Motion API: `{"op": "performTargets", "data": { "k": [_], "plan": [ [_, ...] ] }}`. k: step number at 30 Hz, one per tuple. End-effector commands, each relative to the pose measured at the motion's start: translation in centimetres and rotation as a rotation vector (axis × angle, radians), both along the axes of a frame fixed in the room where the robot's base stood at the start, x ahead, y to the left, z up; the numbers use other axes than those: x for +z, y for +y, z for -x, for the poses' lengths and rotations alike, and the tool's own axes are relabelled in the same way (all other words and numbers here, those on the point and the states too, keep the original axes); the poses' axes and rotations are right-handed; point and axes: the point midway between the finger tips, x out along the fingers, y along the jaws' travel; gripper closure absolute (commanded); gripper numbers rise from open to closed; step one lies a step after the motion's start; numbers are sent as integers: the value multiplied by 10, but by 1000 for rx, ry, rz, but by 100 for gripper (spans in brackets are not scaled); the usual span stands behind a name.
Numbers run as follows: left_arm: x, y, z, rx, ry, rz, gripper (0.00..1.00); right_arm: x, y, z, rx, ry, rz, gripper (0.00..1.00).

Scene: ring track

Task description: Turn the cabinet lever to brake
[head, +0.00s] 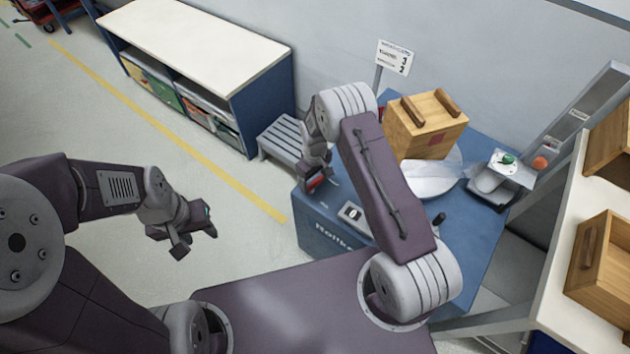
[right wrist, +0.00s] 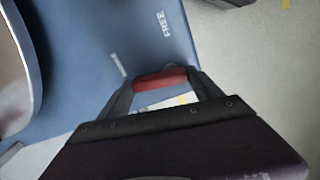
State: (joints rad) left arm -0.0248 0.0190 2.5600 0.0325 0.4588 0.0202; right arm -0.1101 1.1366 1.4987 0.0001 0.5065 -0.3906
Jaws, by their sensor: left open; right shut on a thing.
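The blue cabinet (head: 318,232) stands in front of me; its top also fills much of the right wrist view (right wrist: 75,75). The lever's red grip (right wrist: 160,78) lies between the two dark fingers of my right gripper (right wrist: 162,88), which is shut on it. In the head view my right gripper (head: 316,181) is at the cabinet's left edge, and the arm partly hides the lever. The word FREE (right wrist: 165,24) is printed on the cabinet top, apart from the grip. A brake label cannot be read. My left gripper (head: 196,243) is open and empty above the floor.
A wooden box (head: 425,128) and a pale dish (head: 433,178) are on the cabinet, with a device with green and red buttons (head: 505,165) at its right. A grey slatted stool (head: 287,140) stands behind left. Floor at left is free.

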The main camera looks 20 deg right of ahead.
Motion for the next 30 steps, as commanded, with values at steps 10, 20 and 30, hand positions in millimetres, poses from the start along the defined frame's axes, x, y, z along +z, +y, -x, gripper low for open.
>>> {"op": "performTargets", "data": {
  "k": [10,20,30],
  "plan": [
    [-1,0,0,0,0,0,57,0,1,-3,145,-1,0,66],
    [-1,0,0,0,0,0,57,1,2,-4,179,-2,0,66],
    [-1,0,0,0,0,0,57,1,2,-4,180,-2,0,9]
  ]
}}
